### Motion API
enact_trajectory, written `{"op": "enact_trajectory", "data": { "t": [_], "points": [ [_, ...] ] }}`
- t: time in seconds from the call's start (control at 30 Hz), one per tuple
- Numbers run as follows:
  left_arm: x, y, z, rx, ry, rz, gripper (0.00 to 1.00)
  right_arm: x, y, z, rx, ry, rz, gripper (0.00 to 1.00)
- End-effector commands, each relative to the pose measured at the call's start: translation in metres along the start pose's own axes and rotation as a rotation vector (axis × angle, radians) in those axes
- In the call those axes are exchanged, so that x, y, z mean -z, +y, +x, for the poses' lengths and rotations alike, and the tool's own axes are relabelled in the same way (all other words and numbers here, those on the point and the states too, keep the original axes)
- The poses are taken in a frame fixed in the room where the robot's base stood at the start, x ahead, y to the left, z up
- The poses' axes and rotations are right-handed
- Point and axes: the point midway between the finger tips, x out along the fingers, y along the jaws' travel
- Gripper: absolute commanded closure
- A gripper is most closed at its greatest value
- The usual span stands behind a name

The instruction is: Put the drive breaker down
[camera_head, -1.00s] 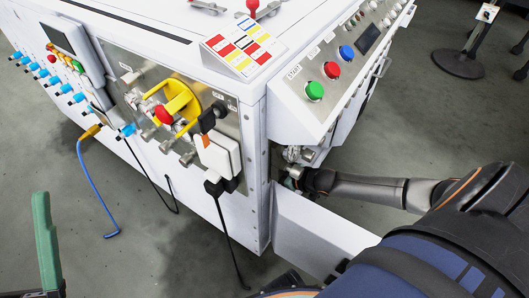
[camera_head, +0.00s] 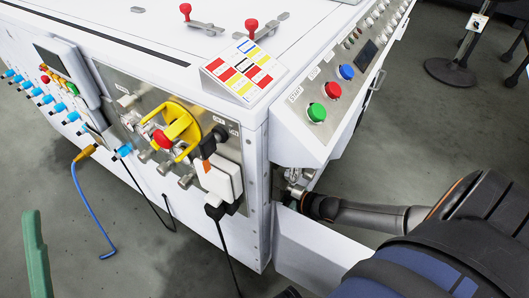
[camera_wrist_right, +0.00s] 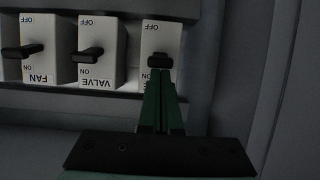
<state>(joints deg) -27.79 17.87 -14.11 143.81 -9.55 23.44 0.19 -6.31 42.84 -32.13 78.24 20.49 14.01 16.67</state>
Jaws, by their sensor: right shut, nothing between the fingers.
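In the right wrist view a row of white breakers with black levers shows upside down, OFF at the top and ON at the bottom. The breaker behind my right gripper (camera_wrist_right: 160,80) is probably the drive breaker (camera_wrist_right: 161,33); its name is mostly covered. Its black lever (camera_wrist_right: 160,60) is right at my shut, empty fingertips; contact cannot be told. The lever's exact position is unclear. In the head view my right arm reaches into the open cabinet, where the breakers are hidden. One green finger, likely of my left gripper (camera_head: 36,255), shows at the lower left.
The FAN (camera_wrist_right: 42,60) and VALVE (camera_wrist_right: 100,60) breakers stand to the left. A grey wall (camera_wrist_right: 228,60) is close on the right. The open white cabinet door (camera_head: 315,250) is beside my arm. Start button (camera_head: 317,112) and yellow handle (camera_head: 180,125) are on the panels above.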

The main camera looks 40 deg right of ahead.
Motion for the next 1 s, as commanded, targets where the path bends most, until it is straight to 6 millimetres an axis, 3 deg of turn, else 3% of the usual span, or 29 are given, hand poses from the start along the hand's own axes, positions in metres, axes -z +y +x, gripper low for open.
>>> {"op": "enact_trajectory", "data": {
  "t": [0.5, 1.0],
  "points": [
    [-0.006, 0.002, -0.005, 0.000, -0.006, -0.004, 0.22, -0.024, -0.003, -0.006, -0.001, 0.052, 0.000, 1.00],
    [0.002, -0.001, 0.004, -0.001, -0.006, -0.005, 0.22, -0.010, -0.003, -0.011, 0.000, 0.055, -0.001, 1.00]
  ]
}}
